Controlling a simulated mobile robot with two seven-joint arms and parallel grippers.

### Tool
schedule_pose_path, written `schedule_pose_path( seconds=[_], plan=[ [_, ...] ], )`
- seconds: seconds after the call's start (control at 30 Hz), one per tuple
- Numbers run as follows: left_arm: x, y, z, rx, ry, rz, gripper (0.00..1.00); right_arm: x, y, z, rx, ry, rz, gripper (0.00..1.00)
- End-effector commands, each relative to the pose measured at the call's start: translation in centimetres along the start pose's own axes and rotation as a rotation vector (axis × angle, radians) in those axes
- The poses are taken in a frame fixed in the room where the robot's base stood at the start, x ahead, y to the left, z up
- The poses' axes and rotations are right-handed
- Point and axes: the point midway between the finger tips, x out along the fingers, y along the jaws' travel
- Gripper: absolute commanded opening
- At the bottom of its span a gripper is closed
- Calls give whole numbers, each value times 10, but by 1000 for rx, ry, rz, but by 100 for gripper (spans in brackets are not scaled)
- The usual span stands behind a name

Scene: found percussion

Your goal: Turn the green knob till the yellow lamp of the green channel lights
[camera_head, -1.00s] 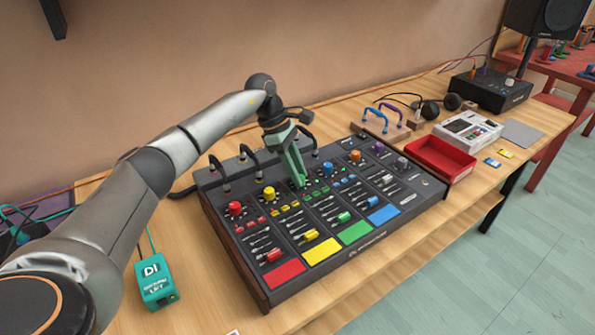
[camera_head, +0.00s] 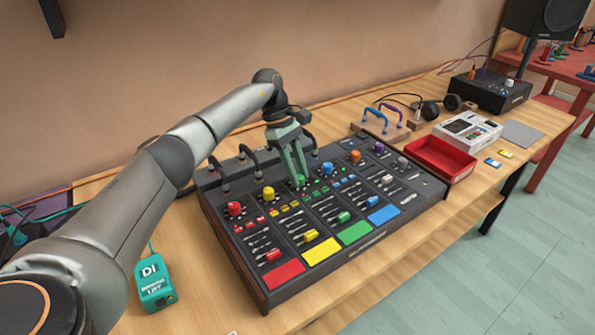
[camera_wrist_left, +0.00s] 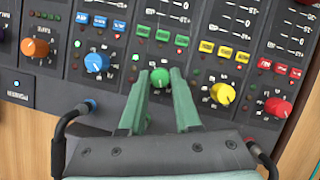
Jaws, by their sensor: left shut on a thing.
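The green knob (camera_wrist_left: 159,77) sits on the black mixer between the blue knob (camera_wrist_left: 97,62) and the yellow knob (camera_wrist_left: 222,94). In the head view the green knob (camera_head: 302,181) is partly hidden by my fingers. My left gripper (camera_head: 298,178) points down from above with its two green fingers on either side of this knob. In the left wrist view the gripper (camera_wrist_left: 161,76) is shut on it. A small lamp (camera_wrist_left: 136,57) beside the green knob glows green. I cannot make out a lit yellow lamp in this channel. My right gripper is in neither view.
The mixer (camera_head: 349,252) carries red (camera_head: 234,208), yellow and blue knobs close by, with faders and coloured pads in front. Black cable plugs rise along its back edge. A teal box (camera_head: 154,286) stands left of it, a red tray (camera_head: 441,158) right.

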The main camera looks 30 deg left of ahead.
Motion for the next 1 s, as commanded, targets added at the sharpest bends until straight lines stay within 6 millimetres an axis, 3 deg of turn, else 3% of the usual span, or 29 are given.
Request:
schedule_pose_path(
  seconds=[0.07, 0.1, 0.37, 0.73, 0.87, 1.0],
  plan=[
    [0, 0, 0, 0, 0, 0, 0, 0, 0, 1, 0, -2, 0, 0],
    [0, 0, 0, 0, 0, 0, 33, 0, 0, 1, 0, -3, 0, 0],
    [0, 0, 0, -1, 1, 0, 61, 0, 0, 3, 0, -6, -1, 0],
    [-9, 1, 0, -1, 1, 3, 61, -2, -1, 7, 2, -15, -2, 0],
    [-32, 1, 1, -1, 0, 6, 61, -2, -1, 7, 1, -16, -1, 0],
    [-67, 1, 1, -3, 1, 6, 61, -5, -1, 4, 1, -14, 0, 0]
  ],
)
